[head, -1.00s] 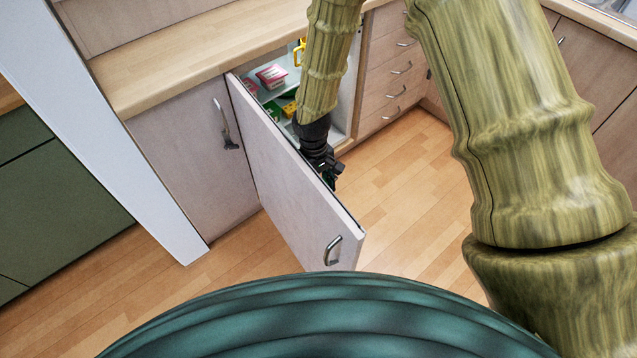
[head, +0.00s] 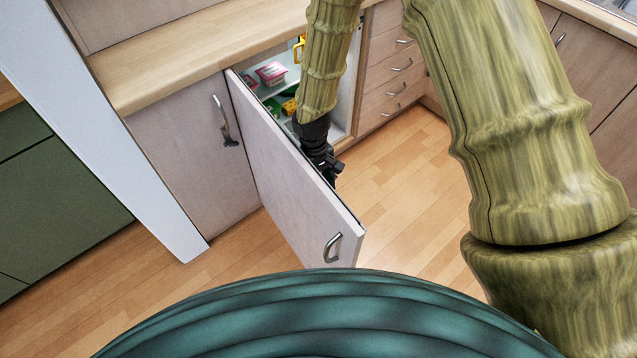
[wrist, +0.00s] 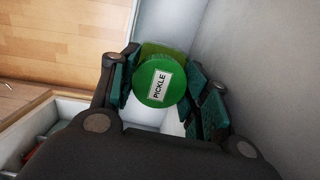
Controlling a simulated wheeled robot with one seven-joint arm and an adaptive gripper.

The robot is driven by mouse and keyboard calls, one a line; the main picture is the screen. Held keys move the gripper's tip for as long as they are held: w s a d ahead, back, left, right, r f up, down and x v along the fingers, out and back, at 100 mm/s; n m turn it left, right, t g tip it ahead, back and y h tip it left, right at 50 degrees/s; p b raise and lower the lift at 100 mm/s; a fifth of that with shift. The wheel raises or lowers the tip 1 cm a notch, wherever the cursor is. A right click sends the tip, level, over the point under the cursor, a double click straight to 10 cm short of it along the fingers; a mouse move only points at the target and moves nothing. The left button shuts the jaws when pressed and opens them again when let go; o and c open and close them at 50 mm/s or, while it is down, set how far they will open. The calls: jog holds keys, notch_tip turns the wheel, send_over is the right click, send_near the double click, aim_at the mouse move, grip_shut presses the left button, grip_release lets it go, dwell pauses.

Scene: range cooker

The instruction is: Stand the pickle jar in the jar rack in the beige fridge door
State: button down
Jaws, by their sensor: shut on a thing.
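The pickle jar (wrist: 160,82) shows in the wrist view as a round green lid with a white PICKLE label. My gripper (wrist: 164,92) has its fingers on both sides of the jar and is shut on it. In the head view my gripper (head: 328,174) is behind the top edge of the open beige fridge door (head: 285,170), on its inner side. The jar is hidden there. In the wrist view the door's pale inner face (wrist: 265,50) rises close to the right finger. A whitish surface shows around the jar; I cannot tell whether the jar touches the rack.
The fridge interior (head: 282,88) holds a pink-and-white tub (head: 270,73) and several yellow and green items. A drawer unit (head: 392,75) stands to its right. The door handle (head: 333,247) faces outward. Wooden floor (head: 410,180) is free right of the door.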

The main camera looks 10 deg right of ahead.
jog(key=shift+f, duration=0.3)
jog(key=c, duration=0.6)
grip_release()
jog(key=shift+o, duration=1.4)
jog(key=shift+r, duration=0.15)
jog(key=shift+r+p, duration=2.9)
jog(key=shift+r, duration=0.75)
